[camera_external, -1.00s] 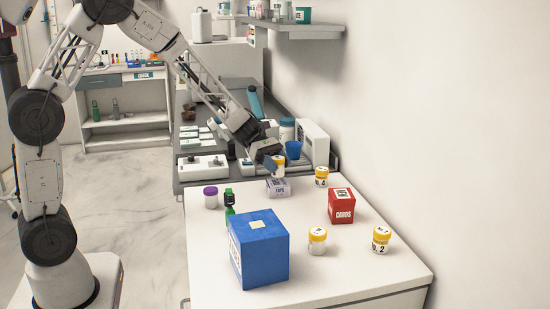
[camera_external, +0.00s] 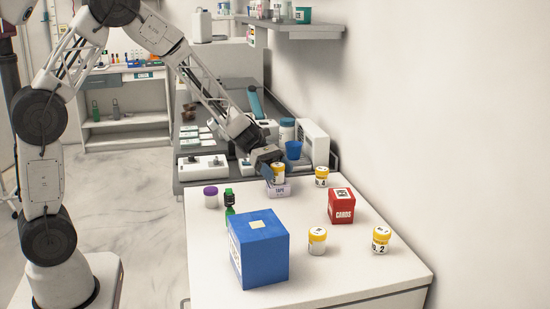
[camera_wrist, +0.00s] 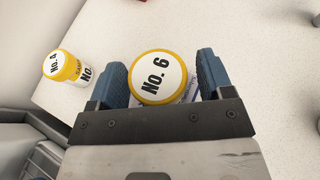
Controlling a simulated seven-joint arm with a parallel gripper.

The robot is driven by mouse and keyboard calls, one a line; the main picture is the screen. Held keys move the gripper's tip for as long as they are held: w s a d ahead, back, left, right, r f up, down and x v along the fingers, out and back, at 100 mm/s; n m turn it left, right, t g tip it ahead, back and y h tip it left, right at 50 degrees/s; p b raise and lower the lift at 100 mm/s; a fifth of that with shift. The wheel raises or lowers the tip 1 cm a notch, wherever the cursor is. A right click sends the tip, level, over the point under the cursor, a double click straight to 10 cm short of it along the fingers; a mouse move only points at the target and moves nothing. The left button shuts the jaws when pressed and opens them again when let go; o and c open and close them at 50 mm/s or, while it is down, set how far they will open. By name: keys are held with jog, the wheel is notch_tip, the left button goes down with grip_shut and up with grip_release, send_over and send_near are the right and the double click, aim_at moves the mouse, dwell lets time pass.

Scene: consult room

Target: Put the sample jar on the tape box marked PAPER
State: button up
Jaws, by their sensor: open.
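A sample jar (camera_external: 278,172) with a yellow-rimmed white lid sits upright on the small pale lilac tape box (camera_external: 279,190). The lid reads No. 6 in the wrist view (camera_wrist: 158,78). The box's front reads TAPE; its other marking is too small to read here. In the wrist view the jar hides most of the box. My gripper (camera_external: 268,165) is open around the jar, with blue fingers (camera_wrist: 161,65) on either side of the lid. Visible gaps show between the lid and the fingers, wider on the right.
Another yellow-lidded jar, No. 4 (camera_external: 321,176), stands to the right. A red CARDS box (camera_external: 341,206), two more yellow-lidded jars (camera_external: 317,241) (camera_external: 381,239), a large blue box (camera_external: 260,250), a purple-lidded jar (camera_external: 211,197) and a green item (camera_external: 229,197) share the white table.

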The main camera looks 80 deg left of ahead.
jog(key=shift+r, duration=0.1)
jog(key=shift+s+a+r, duration=0.1)
jog(key=shift+a, duration=0.05)
jog(key=v, duration=1.1)
jog(key=shift+s+a, duration=0.2)
jog(key=shift+a, duration=0.05)
jog(key=shift+r, duration=0.1)
jog(key=shift+d, duration=0.1)
dwell(0.5)
jog(key=s+d+r+m+g+y, duration=0.25)
jog(key=s+d+r+m, duration=0.2)
jog(key=s+d, duration=0.35)
jog(key=s+d+r+m+g+y, duration=0.2)
jog(key=s+d+r+m+g, duration=0.15)
jog(key=s+d+m, duration=0.4)
jog(key=s+d+r+m+t+y, duration=0.1)
jog(key=s+d+m+y, duration=0.2)
jog(key=s, duration=0.7)
jog(key=s+d+r+m+t+y, duration=0.1)
jog(key=s+d+m+y, duration=0.3)
jog(key=s+m, duration=0.4)
jog(key=shift+s+d+r+m+t, duration=0.3)
jog(key=shift+s+d, duration=0.45)
jog(key=shift+s, duration=0.5)
